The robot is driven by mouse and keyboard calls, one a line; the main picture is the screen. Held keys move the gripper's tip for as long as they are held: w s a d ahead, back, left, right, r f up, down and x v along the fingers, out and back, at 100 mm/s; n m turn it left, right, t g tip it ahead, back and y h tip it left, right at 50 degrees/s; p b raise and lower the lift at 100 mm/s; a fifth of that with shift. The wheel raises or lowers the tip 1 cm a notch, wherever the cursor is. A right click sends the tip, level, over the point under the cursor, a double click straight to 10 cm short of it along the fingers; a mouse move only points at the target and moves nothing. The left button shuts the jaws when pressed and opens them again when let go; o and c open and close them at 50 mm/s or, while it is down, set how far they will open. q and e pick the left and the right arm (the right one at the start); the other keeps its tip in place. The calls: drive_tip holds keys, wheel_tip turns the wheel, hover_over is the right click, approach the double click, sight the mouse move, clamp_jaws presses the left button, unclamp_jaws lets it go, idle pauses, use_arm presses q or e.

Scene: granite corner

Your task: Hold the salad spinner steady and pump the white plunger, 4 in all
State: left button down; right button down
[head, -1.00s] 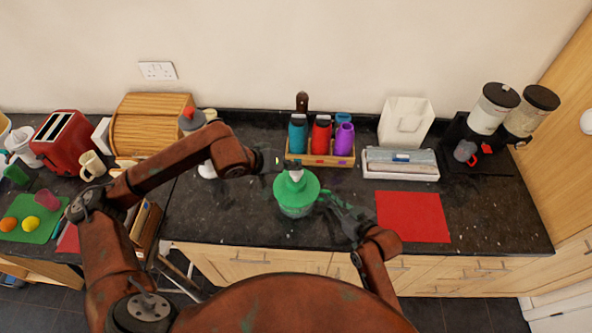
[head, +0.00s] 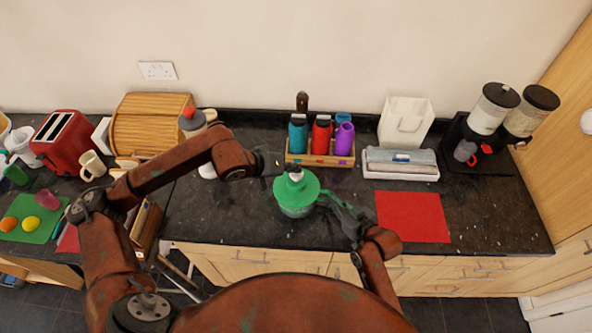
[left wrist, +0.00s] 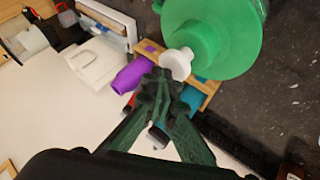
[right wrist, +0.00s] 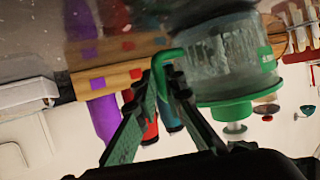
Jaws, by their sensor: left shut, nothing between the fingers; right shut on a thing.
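The salad spinner stands upright on the dark counter, with a green lid (head: 310,187) and a clear bowl (head: 296,211). The white plunger (head: 296,177) sticks up from the lid's middle; it also shows in the left wrist view (left wrist: 176,64) and, upside down, in the right wrist view (right wrist: 235,129). My left gripper (head: 290,169) is shut and empty, its tips right at the plunger's top; I cannot tell whether they touch. My right gripper (right wrist: 163,78) is shut on the spinner's green side handle (right wrist: 160,62), at the spinner's right in the head view.
A wooden rack (head: 322,160) with several coloured bottles stands close behind the spinner. A red mat (head: 412,217) lies to the right. A box of wraps (head: 400,165) and a white holder (head: 406,122) stand behind the mat.

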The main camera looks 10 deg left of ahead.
sight(294, 174)
use_arm(q)
drive_tip(key=shift+f, duration=0.95)
idle(0.6)
drive_tip(key=shift+r, duration=2.05)
drive_tip(key=shift+r, duration=0.1)
drive_tip(key=shift+r, duration=2.4)
drive_tip(key=shift+r, duration=0.1)
wheel_tip(294, 174, up, 4)
drive_tip(key=shift+f, duration=0.2)
